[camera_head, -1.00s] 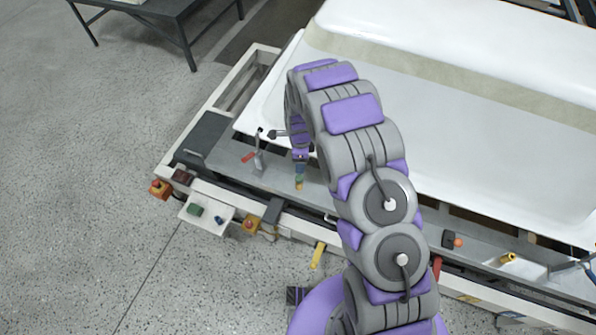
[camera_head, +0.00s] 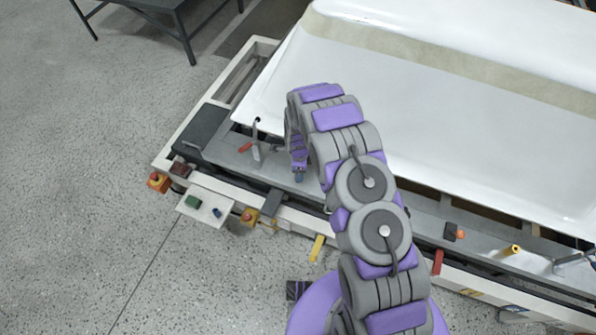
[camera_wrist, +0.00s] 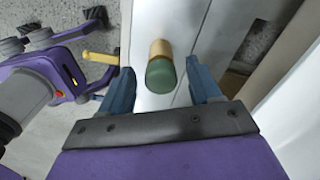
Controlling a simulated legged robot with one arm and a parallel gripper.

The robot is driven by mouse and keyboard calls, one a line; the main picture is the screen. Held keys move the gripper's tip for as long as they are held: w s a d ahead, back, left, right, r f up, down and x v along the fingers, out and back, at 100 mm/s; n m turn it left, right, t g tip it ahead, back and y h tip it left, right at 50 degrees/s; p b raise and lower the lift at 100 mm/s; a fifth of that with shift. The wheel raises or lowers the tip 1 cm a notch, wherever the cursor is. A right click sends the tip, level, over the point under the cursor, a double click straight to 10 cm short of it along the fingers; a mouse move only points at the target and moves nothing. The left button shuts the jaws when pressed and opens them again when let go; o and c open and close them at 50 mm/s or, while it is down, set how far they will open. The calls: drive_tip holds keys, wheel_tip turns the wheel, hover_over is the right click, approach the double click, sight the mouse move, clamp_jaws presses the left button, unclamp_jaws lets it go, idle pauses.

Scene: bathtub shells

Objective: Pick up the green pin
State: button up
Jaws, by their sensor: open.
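The green pin (camera_wrist: 161,72), a short cylinder with a green end and a tan body, shows in the wrist view, standing out from a pale surface. My gripper (camera_wrist: 158,68) is open, with a blue finger on each side of the pin. A gap shows between the pin and each finger, and I cannot tell the depth between them. In the head view my gripper (camera_head: 299,177) points down over the grey ledge (camera_head: 278,178) in front of the tub, and the pin is not discernible there.
The white bathtub shell (camera_head: 420,130) lies behind the ledge. A red-handled clamp (camera_head: 256,145) stands left of my gripper. A small white shelf (camera_head: 205,208) holds green and blue pieces. A yellow handle (camera_head: 317,247) juts out in front. Open floor lies left.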

wheel_tip(320, 180, down, 3)
drive_tip(key=shift+w+a+r+b, duration=0.1)
drive_tip(key=shift+w+b, duration=0.05)
drive_tip(key=shift+b, duration=0.2)
drive_tip(key=shift+a+f, duration=0.2)
drive_tip(key=shift+f, duration=0.2)
drive_tip(key=shift+c, duration=0.4)
drive_tip(key=shift+d+r, duration=0.1)
drive_tip(key=shift+d, duration=0.05)
drive_tip(key=c, duration=1)
